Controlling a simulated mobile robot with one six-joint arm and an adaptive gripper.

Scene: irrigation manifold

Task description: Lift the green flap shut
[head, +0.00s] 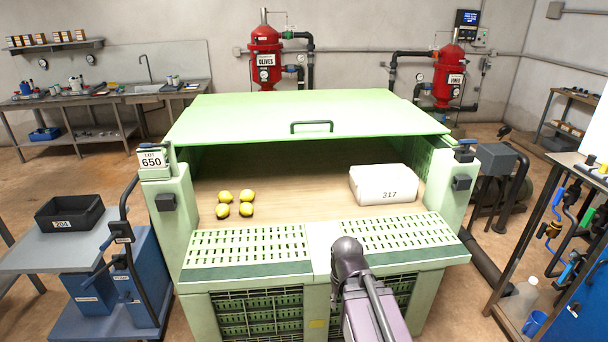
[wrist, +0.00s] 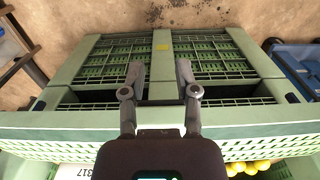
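The large pale green box shows a slatted green flap (head: 250,246) folded outward along its front opening, in two slatted halves with a plain middle band and a dark green outer edge. The flap's edge also crosses the wrist view (wrist: 60,122). Black latch blocks sit on the box's left post (head: 166,201) and right post (head: 461,183). My gripper (wrist: 160,75) is open and empty, its two fingers apart over the box's lower front, beyond the flap's edge. Touch cannot be told. In the head view my arm covers part of the flap's middle, and the fingers are hidden.
Several lemons (head: 226,197) and a white pack marked 317 (head: 383,184) lie inside on the floor. A blue cart (head: 110,280) stands left; a shelf unit (head: 540,250) stands right.

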